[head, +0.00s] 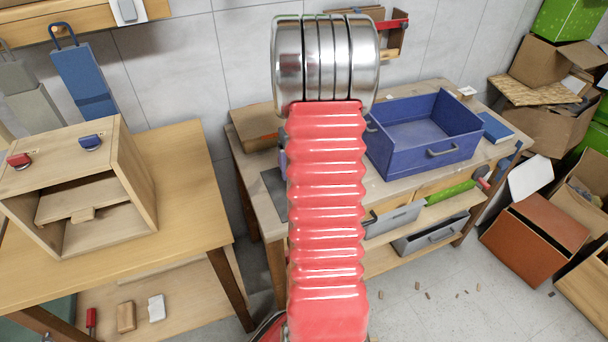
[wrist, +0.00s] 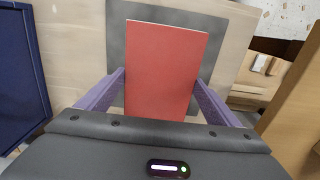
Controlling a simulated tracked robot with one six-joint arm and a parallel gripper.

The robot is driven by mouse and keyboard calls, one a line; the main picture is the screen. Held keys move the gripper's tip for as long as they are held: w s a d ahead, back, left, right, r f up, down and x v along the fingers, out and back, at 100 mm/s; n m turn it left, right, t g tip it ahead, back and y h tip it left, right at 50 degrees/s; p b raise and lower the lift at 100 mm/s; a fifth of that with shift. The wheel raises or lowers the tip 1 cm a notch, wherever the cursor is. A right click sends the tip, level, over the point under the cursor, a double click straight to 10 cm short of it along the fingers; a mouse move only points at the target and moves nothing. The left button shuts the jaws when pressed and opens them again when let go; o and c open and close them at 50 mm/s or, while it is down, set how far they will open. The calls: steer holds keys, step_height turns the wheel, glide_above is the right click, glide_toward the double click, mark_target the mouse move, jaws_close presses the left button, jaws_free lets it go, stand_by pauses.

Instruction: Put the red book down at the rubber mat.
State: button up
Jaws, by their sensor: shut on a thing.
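The red book (wrist: 166,65) is between the purple fingers of my gripper (wrist: 162,82) in the wrist view. The fingers are shut on its two sides. The dark grey rubber mat (wrist: 224,48) lies behind the book, showing to its left and right. I cannot tell whether the book touches the mat. In the head view, part of the mat (head: 273,190) shows on the workbench just left of my red arm. My arm hides the book and most of my gripper there.
A blue open drawer box (head: 428,152) stands right of my arm on the workbench (head: 243,158), with a blue book (head: 495,127) beyond it. A wooden cabinet (head: 137,175) stands on the left table. Cardboard boxes (head: 536,238) crowd the right floor.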

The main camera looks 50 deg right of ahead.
steer(key=shift+f, duration=0.15)
steer(key=shift+f, duration=1.85)
steer(key=shift+f, duration=0.1)
steer(key=o, duration=1.2)
step_height(320, 180, up, 12)
steer(key=shift+r, duration=0.15)
